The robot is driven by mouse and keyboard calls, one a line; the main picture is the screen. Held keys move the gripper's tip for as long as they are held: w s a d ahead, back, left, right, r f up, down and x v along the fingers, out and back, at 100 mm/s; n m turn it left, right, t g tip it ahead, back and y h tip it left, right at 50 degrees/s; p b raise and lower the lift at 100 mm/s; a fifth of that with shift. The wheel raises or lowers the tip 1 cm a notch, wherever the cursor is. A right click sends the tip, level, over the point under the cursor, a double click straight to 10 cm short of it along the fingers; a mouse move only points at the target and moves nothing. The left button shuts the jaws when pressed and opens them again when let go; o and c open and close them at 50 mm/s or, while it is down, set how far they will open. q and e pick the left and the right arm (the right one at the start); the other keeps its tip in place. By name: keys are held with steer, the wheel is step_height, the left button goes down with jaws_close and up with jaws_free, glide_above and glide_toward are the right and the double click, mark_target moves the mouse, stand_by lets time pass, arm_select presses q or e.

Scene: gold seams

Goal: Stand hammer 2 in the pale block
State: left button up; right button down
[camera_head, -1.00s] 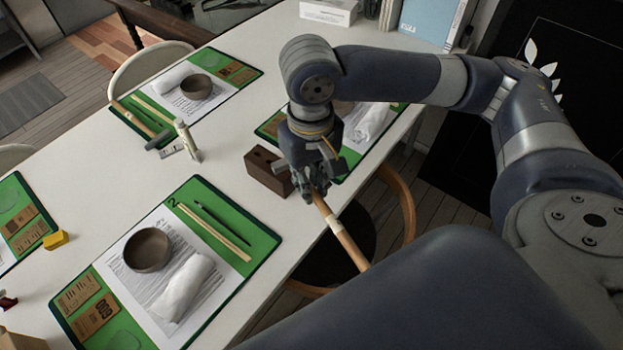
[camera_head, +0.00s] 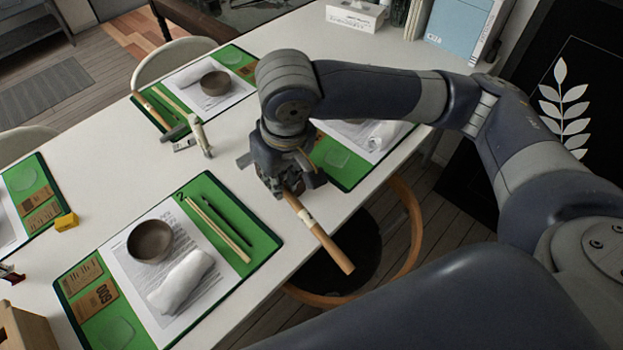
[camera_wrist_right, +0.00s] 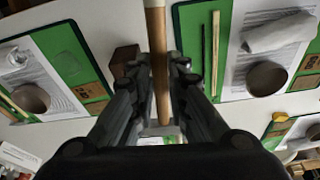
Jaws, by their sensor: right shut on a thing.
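My right gripper (camera_head: 290,188) is shut on a hammer with a wooden handle (camera_head: 328,246) and a pale band. The handle slants down to the right past the table edge; its head is not clear behind the gripper. The handle (camera_wrist_right: 158,70) also runs between the fingers in the right wrist view. I cannot read a number on it. A tan wooden block (camera_head: 22,328), cut off at the bottom left, may be the pale block. A dark brown block (camera_wrist_right: 125,60) shows beside the fingers in the wrist view. My left gripper is not in view.
The near mat (camera_head: 262,240) carries a bowl (camera_head: 150,241), a white wrapped bundle (camera_head: 182,281) and sticks. A yellow block (camera_head: 66,222) sits left. The white table between mats is partly clear.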

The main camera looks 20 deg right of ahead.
steer(key=w+a+r+n+t+y, duration=0.2)
steer(key=w+a+r+y, duration=0.2)
steer(key=w+a, duration=0.3)
steer(key=w+a+r+n+t+y+p, duration=0.1)
steer(key=w+a+r+n+t+y, duration=0.2)
steer(key=w+a, duration=0.4)
steer(key=w+a+r+n+t+y, duration=0.2)
steer(key=w+a+r+t+y, duration=0.1)
steer(key=w+a+r+y, duration=0.3)
steer(key=w+a+y, duration=0.1)
steer(key=w+a, duration=0.1)
steer(key=shift+w+n, duration=0.3)
steer(key=shift+f, duration=0.15)
